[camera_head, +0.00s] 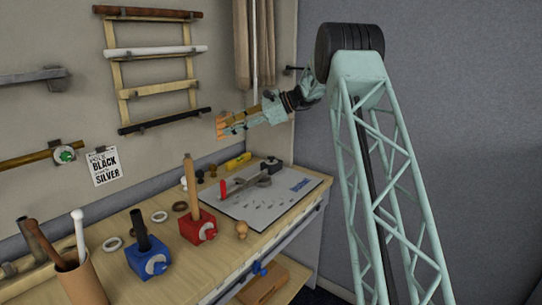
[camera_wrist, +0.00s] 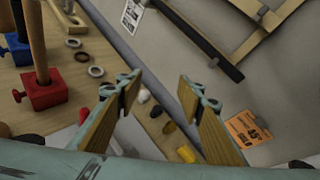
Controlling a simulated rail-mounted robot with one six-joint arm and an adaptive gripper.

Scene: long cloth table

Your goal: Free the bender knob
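My gripper (camera_head: 222,125) is raised in front of the wall, above the far end of the table. In the wrist view its two wood-padded fingers (camera_wrist: 157,88) stand apart with nothing between them. A grey metal tool with a red handle (camera_head: 223,188), perhaps the bender, lies on a pale board (camera_head: 262,212) below and apart from my gripper. Which part is its knob I cannot tell. A small wooden knob-shaped piece (camera_head: 241,229) stands at the board's near left edge. A blue knob (camera_head: 259,268) shows at the table's front edge.
A red block with a wooden rod (camera_head: 197,228) and a blue block with a black rod (camera_head: 147,259) stand left of the board. Several rings (camera_head: 159,216) lie behind them. A yellow item (camera_head: 238,161) lies at the back. A wall rack (camera_head: 150,90) holds rods.

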